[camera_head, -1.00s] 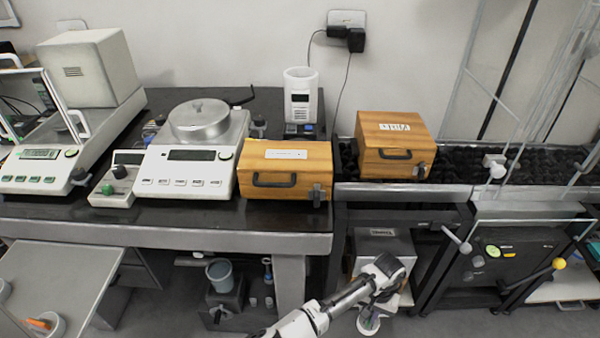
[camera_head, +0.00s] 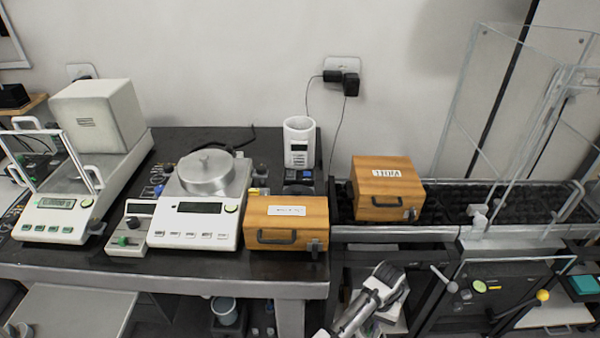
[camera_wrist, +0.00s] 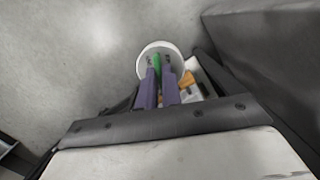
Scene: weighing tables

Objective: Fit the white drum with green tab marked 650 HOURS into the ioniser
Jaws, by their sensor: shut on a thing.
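In the wrist view, a white round drum (camera_wrist: 146,56) sits at the fingertips, seen from above into its open rim. A green tab (camera_wrist: 157,60) shows inside it. The two purple fingers of my gripper (camera_wrist: 161,72) are closed in on the drum by the tab; the exact contact is hidden. Any 650 HOURS marking is not readable. In the head view, my gripper and the drum cannot be made out below my wrist, low in front of the bench. I cannot tell for certain which device is the ioniser.
On the bench stand a white cylinder (camera_head: 299,133) with a dark display, a balance (camera_head: 200,222) with a metal pan, and a wooden case (camera_head: 285,238). Another wooden case (camera_head: 386,196) stands to the right. A clear-walled enclosure (camera_head: 480,100) is at far right.

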